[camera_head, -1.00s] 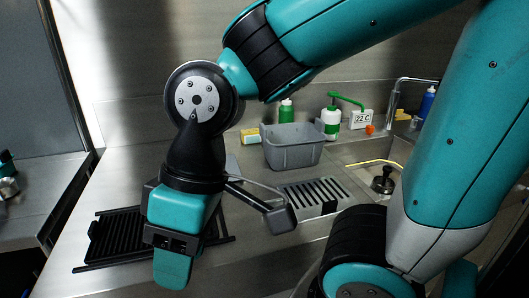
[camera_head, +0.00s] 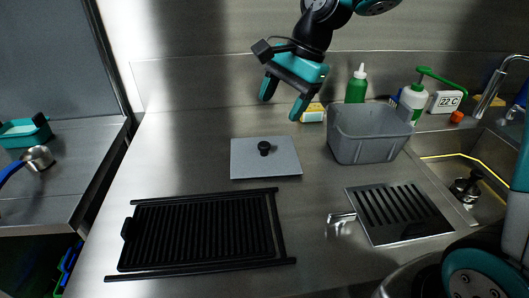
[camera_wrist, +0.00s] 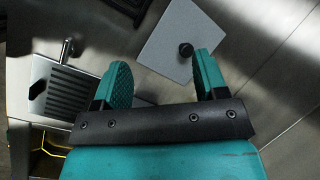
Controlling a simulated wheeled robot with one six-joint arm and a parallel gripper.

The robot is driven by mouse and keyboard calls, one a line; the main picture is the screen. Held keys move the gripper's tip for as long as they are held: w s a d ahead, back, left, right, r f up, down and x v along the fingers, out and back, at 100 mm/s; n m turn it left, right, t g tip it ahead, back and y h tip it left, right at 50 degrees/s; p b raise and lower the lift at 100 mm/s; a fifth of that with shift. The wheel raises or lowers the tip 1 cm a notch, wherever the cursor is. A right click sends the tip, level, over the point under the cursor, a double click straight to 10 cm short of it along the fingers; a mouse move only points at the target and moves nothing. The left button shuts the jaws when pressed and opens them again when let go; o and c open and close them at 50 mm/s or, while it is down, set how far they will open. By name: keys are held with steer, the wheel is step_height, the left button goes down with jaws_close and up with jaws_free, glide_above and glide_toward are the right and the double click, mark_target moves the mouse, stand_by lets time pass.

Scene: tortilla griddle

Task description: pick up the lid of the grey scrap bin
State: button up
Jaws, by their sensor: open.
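The lid (camera_head: 248,168) is a flat grey square plate with a black round knob (camera_head: 265,148). It lies flat on the steel counter, left of the grey scrap bin (camera_head: 362,140), which stands open at the top. My gripper (camera_head: 283,102) has two teal fingers, open and empty, above the counter and beyond the lid in the head view. In the wrist view the lid (camera_wrist: 170,40) lies past the fingertips of my gripper (camera_wrist: 161,62), with its knob near the right fingertip. The gripper is apart from the lid.
A black ribbed griddle grate (camera_head: 200,232) lies in front of the lid. A slotted steel tray (camera_head: 400,212) lies right of it, near the sink (camera_head: 450,160).

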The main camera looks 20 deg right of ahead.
steer(key=w+d+f+m, duration=0.3)
steer(key=w+d+m, duration=0.3)
steer(key=w+m, duration=0.3)
glide_toward(264, 143)
steer(key=x, duration=0.5)
steer(key=shift+s+p, duration=0.4)
steer(key=shift+w+p+x, duration=0.1)
steer(key=shift+p+x, duration=0.2)
steer(key=shift+x, duration=1.15)
steer(key=shift+w+p+x, duration=0.15)
steer(key=shift+p+x, duration=0.1)
steer(key=shift+x, duration=1.15)
steer(key=shift+d, duration=0.1)
steer(key=c, duration=1)
steer(key=shift+c, duration=0.4)
steer(key=shift+r+t, duration=0.1)
steer(key=shift+t, duration=0.2)
